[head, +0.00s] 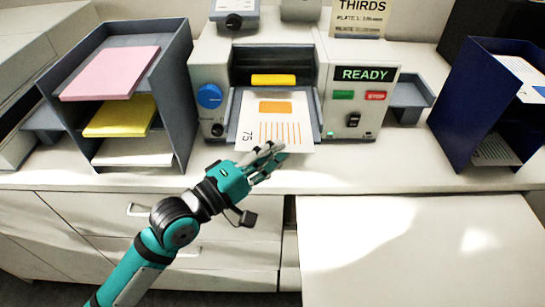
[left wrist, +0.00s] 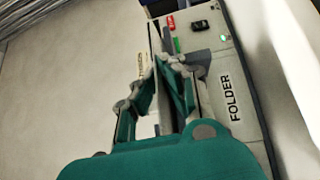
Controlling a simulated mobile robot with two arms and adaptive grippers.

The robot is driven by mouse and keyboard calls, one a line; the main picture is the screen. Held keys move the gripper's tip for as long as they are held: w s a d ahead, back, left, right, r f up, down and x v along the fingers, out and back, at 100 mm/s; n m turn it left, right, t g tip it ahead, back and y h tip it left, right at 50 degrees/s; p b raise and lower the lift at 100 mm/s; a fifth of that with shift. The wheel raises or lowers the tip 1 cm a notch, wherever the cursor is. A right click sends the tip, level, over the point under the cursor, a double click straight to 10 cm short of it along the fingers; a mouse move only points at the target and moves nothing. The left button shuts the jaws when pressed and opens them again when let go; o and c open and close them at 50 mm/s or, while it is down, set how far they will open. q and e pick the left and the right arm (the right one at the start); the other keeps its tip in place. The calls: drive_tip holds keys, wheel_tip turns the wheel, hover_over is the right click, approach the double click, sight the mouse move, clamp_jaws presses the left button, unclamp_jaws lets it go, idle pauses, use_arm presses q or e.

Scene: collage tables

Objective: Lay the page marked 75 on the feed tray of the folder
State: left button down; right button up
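The page marked 75 (head: 262,129) is white with an orange block and orange stripes. In the head view it lies over the feed tray (head: 318,112) of the grey folder (head: 211,73), its front edge toward me. I cannot tell whether it rests fully on the tray. My left gripper (head: 273,156) is at the page's front edge, its fingertips close together and apparently shut on that edge. The fingers (left wrist: 158,70) also converge in the left wrist view, beside the folder's labelled side (left wrist: 232,92). My right gripper is not in view.
A sorter (head: 179,97) with pink, yellow and white paper stands left of the folder. A dark blue rack (head: 458,101) stands at the right. The folder has a READY display (head: 364,74) and buttons. The white surface at front right (head: 400,250) is clear.

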use_arm(q)
drive_tip(key=shift+f, duration=0.15)
drive_tip(key=c, duration=1.4)
unclamp_jaws()
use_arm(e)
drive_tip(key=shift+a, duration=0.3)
use_arm(q)
drive_tip(key=v, duration=1.2)
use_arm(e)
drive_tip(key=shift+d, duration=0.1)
use_arm(q)
drive_tip(key=shift+s, duration=0.1)
